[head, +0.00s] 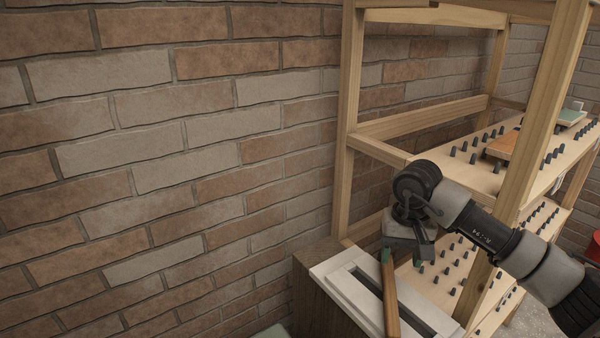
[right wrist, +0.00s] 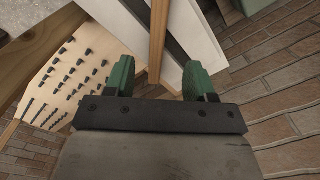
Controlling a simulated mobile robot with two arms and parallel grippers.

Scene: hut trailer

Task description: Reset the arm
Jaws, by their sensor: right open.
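My right arm comes in from the right in the head view, and its right gripper (head: 404,256) hangs over a white slotted box top. In the right wrist view its two green fingers (right wrist: 158,78) are apart. A wooden strip (right wrist: 158,40) shows in the gap between them, not clamped. In the head view this strip (head: 391,305) leans across the white slotted top (head: 340,266). Its upper end is close to the fingers; whether they touch cannot be told. My left gripper is not in view.
A wooden rack (head: 349,110) with dark-pegged shelves stands close around my right arm. An orange-brown board (head: 502,146) and a green board (head: 556,117) rest on its upper shelf. A brick wall (head: 150,130) fills the left. A red object (head: 595,247) is at the right edge.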

